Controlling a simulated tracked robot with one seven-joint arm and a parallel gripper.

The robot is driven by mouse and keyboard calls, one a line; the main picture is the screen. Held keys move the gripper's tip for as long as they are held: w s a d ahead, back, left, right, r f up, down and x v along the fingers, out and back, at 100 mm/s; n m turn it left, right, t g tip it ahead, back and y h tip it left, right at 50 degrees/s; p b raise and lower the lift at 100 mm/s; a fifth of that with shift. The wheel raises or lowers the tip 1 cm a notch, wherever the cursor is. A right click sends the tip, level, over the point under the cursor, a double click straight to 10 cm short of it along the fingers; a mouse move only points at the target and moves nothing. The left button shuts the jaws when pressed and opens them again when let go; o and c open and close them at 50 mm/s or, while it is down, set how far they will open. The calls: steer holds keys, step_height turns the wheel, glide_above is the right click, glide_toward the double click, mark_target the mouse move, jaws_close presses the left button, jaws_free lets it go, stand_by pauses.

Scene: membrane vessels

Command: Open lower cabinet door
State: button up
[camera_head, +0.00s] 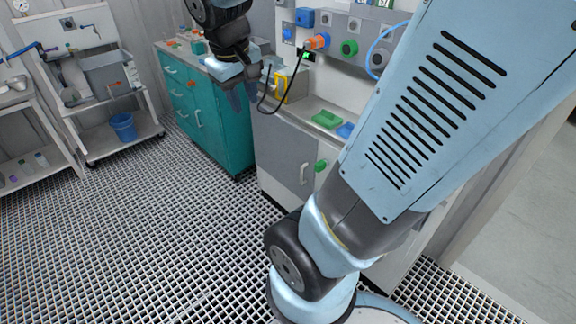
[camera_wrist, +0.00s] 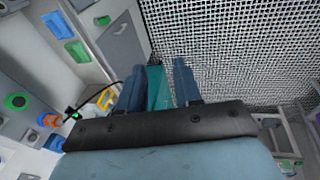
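A grey lower cabinet door (camera_head: 285,150) with a pale vertical handle (camera_head: 303,173) sits under the white counter in the head view. It looks shut. The grey door (camera_wrist: 124,40) also shows at the upper left of the wrist view. A teal cabinet (camera_head: 225,135) stands to its left, with drawers and a lower door with a pale handle (camera_head: 198,119). My gripper (camera_head: 243,105) hangs near counter height, in front of where the two cabinets meet, and touches no handle that I can see. In the wrist view its fingers (camera_wrist: 157,78) are apart and empty, with teal behind them.
The counter holds a yellow item (camera_head: 297,85), a green tray (camera_head: 327,119) and a blue tray (camera_head: 346,130). A black cable loops beside my gripper. My arm hides the counter's right part. A cart (camera_head: 125,140) with a blue bucket (camera_head: 123,126) stands left. The grating floor is clear.

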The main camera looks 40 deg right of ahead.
mark_target(301, 172)
steer(key=w+d+f+n+g+h, duration=0.25)
steer(key=w+d+f, duration=0.25)
steer(key=f, duration=0.4)
steer(key=w+d+f+n+g+h, duration=0.2)
steer(key=w+d+f+h, duration=0.25)
steer(key=f, duration=0.35)
steer(key=w+d+f+n+g+h, duration=0.25)
steer(key=w+d+f, duration=0.3)
steer(key=f, duration=0.35)
steer(key=d+f+n+t+h, duration=0.4)
steer(key=f+n, duration=0.3)
steer(key=f, duration=0.8)
steer(key=d+f+n+t+h, duration=0.2)
steer(key=d+f+n+t, duration=0.35)
steer(key=f, duration=0.95)
steer(key=shift+n+t+y, duration=0.25)
steer(key=shift+n+t, duration=0.1)
steer(key=shift+n, duration=0.2)
steer(key=x, duration=0.3)
steer(key=w+x, duration=0.1)
steer(key=x, duration=0.7)
steer(key=shift+w+f, duration=0.2)
steer(key=shift+w, duration=0.05)
jaws_close()
